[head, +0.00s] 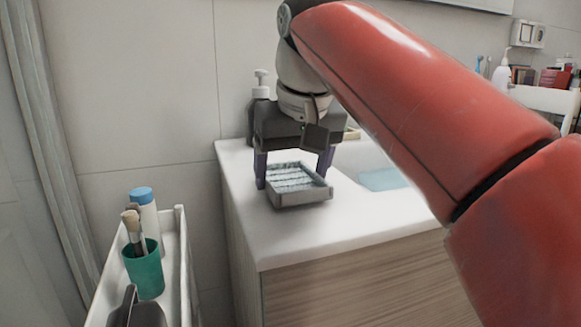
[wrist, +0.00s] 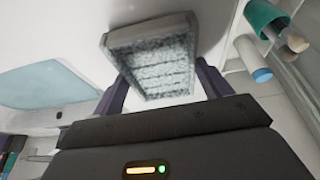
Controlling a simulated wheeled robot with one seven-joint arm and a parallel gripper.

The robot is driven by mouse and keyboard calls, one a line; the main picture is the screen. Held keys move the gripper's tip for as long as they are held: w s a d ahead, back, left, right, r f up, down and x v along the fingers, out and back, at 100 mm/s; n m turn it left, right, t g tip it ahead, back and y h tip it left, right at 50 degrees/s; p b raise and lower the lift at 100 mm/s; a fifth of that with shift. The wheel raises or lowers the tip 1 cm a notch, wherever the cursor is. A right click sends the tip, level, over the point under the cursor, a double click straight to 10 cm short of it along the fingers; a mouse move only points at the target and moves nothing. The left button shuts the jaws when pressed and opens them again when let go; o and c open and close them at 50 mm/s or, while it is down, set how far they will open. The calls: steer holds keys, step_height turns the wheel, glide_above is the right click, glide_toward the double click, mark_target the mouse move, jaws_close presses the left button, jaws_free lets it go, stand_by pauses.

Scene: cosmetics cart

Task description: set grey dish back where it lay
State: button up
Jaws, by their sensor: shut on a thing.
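The grey dish (head: 300,197) is a shallow rectangular tray with a ribbed, speckled inside. It is at the left end of the white counter, in or just above the counter surface; I cannot tell whether it touches. My gripper (head: 294,172) points down from above, with one purple finger on each side of the dish, and is shut on it. In the wrist view the dish (wrist: 152,58) sits between the two fingers of my gripper (wrist: 160,88), its inside facing the camera. The dish's underside is hidden.
The white counter (head: 310,240) is clear in front of the dish. A basin with a pale blue bottom (head: 383,179) lies to the right. A dark pump bottle (head: 261,95) stands behind. A white cart (head: 181,240) at lower left holds a teal cup (head: 145,270) with brushes and a blue-capped bottle (head: 148,215).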

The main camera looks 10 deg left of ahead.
steer(key=shift+f+b, duration=0.3)
steer(key=shift+f, duration=0.2)
steer(key=o, duration=0.9)
steer(key=shift+r, duration=0.15)
